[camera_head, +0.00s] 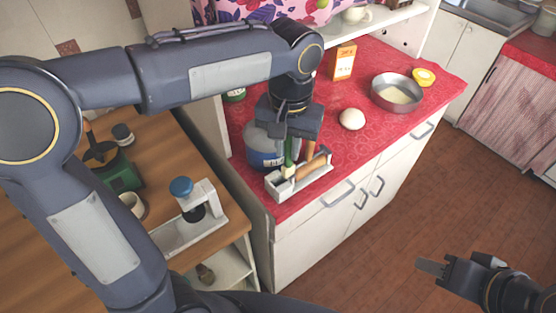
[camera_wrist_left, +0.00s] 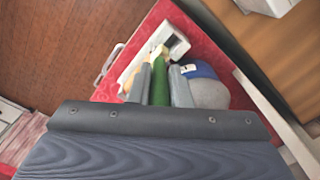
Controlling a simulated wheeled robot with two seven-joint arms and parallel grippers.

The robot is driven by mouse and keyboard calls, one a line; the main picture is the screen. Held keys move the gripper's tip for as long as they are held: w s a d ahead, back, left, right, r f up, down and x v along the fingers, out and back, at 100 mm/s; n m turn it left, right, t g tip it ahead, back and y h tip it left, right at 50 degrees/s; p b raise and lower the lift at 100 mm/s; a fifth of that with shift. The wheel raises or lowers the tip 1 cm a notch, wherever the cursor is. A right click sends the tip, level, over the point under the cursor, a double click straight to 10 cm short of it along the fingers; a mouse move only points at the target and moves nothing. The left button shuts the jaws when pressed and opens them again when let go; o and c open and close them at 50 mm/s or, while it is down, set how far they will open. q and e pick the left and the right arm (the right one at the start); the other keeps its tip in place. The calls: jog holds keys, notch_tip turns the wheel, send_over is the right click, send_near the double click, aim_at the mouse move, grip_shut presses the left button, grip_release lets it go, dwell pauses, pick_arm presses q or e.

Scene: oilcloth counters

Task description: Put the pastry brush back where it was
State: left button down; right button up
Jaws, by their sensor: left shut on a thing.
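The pastry brush (camera_head: 288,152), with a green handle and a pale end, points down at the white holder (camera_head: 284,191) on the red counter. My left gripper (camera_head: 290,146) is shut on its green handle, which also shows between the fingers in the left wrist view (camera_wrist_left: 160,84). The pale end is at the left part of the holder; I cannot tell whether it rests on the bottom. A wooden-handled tool (camera_head: 314,164) leans in the same holder, beside the brush. My right gripper (camera_head: 432,268) is over the floor at lower right, its jaw opening unclear.
A grey jar with a blue label (camera_head: 264,158) stands close behind the holder. Dough (camera_head: 352,119), a metal bowl (camera_head: 397,93), an orange box (camera_head: 343,61) and a yellow fruit half (camera_head: 424,77) stand further right. A wooden counter (camera_head: 160,152) lies left, across a gap.

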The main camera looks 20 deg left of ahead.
pick_arm(q)
jog(key=f, duration=0.1)
jog(key=a+f, duration=0.1)
jog(key=f, duration=0.1)
jog(key=a+f, duration=0.1)
jog(key=f, duration=0.1)
jog(key=shift+f, duration=0.2)
jog(key=shift+f, duration=0.1)
jog(key=shift+f+b, duration=0.4)
jog(key=shift+f, duration=0.1)
jog(key=c, duration=1.3)
grip_release()
jog(key=shift+c, duration=0.2)
jog(key=shift+r, duration=0.15)
